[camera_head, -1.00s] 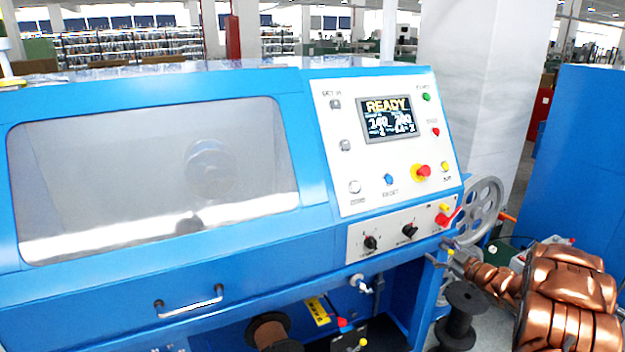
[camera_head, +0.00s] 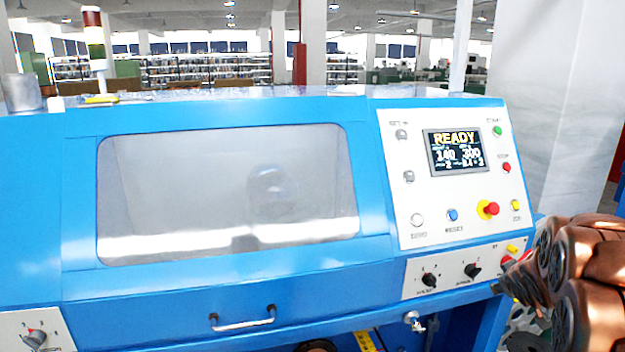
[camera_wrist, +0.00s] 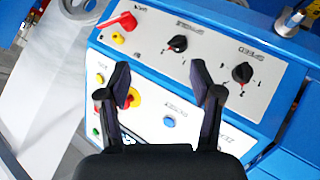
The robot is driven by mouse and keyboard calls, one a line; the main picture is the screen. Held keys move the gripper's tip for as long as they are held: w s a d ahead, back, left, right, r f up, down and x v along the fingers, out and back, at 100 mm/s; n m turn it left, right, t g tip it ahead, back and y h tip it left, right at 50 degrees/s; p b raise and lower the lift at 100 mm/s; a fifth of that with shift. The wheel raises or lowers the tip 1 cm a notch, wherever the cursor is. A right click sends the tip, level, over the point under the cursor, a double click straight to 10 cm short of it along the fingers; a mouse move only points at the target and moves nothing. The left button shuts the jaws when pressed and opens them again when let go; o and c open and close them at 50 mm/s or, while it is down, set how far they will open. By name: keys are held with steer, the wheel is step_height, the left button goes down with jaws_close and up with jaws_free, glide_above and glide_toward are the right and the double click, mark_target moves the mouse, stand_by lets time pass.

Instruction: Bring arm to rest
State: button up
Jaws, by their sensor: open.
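My gripper (camera_wrist: 160,88) shows in the wrist view with its two dark fingers apart and nothing between them. It hangs in front of the blue machine's white control panel (camera_wrist: 150,70), with a blue button (camera_wrist: 169,121) and the red-and-yellow stop button (camera_wrist: 133,97) beyond the fingers. I cannot tell whether it touches the panel. In the head view my copper-coloured arm (camera_head: 590,270) is at the lower right, beside the panel's lower right corner. The fingers themselves are not clear there.
The blue machine (camera_head: 230,285) fills the front, with a closed window (camera_head: 225,195), a drawer handle (camera_head: 243,325) and a screen (camera_head: 456,152) reading READY. Two black knobs (camera_wrist: 177,44) and a red lever (camera_wrist: 118,23) stick out near my fingers. A white pillar (camera_head: 560,100) stands behind.

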steer(key=s+a+m+g+y, duration=0.1)
steer(key=s+a+g, duration=0.3)
steer(key=s+a, duration=0.6)
steer(key=s+a+m+g+y, duration=0.1)
steer(key=s+a+g+y, duration=0.1)
steer(key=s+a, duration=0.9)
steer(key=s+a+g+y, duration=0.1)
steer(key=s+a+g, duration=0.4)
steer(key=s, duration=1.7)
steer(key=a, duration=0.5)
steer(key=shift+s+a+f+m+g+y, duration=0.15)
steer(key=shift+a+f+m+g+y, duration=0.15)
steer(key=shift+f+m+y, duration=0.1)
steer(key=shift+d, duration=0.1)
